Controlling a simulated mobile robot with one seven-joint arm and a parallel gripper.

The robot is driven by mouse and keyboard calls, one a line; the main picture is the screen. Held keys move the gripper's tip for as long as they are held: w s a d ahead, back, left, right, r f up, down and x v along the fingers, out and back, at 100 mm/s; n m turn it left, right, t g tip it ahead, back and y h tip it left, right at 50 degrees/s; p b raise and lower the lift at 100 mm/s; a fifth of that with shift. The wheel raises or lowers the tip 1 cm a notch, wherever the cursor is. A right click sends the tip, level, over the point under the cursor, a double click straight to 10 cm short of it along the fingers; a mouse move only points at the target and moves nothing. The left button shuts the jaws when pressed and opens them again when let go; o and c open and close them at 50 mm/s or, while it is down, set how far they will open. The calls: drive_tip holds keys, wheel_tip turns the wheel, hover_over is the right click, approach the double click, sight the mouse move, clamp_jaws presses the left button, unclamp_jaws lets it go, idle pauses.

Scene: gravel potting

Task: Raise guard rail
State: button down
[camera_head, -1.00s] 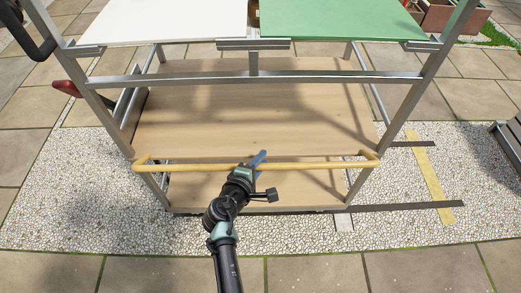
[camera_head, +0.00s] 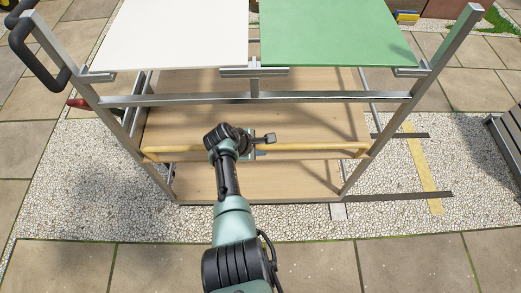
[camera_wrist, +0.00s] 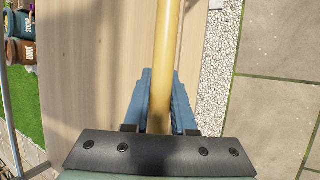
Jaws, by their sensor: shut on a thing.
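The guard rail is a yellow bar (camera_head: 310,149) running across the front of a metal-framed cart, between its side posts. My gripper (camera_head: 256,147) is at about the middle of the rail, and my wrist partly hides it in the head view. In the wrist view my blue fingers (camera_wrist: 162,95) lie on both sides of the yellow bar (camera_wrist: 168,40) and are shut on it. The rail's ends sit close to the side posts; how they are fixed there is too small to tell.
A metal crossbar (camera_head: 300,97) spans the cart above the rail. White (camera_head: 170,35) and green (camera_head: 335,35) panels top the cart. A wooden shelf (camera_head: 310,115) lies behind the rail. Gravel (camera_head: 85,190) surrounds the cart, with open paving in front. A bench edge (camera_head: 505,135) stands at right.

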drive_tip(key=shift+w+f+b, duration=0.1)
drive_tip(key=shift+w+b, duration=0.5)
drive_tip(key=shift+w, duration=0.1)
drive_tip(key=c, duration=0.9)
unclamp_jaws()
drive_tip(key=shift+o, duration=0.8)
drive_tip(key=shift+w, duration=0.1)
drive_tip(key=shift+a+r+p, duration=0.15)
drive_tip(key=shift+r+p, duration=0.25)
drive_tip(key=shift+r, duration=0.1)
drive_tip(key=p+v, duration=0.5)
drive_tip(key=v, duration=0.7)
drive_tip(key=shift+s+p, duration=0.25)
drive_tip(key=shift+p, duration=0.1)
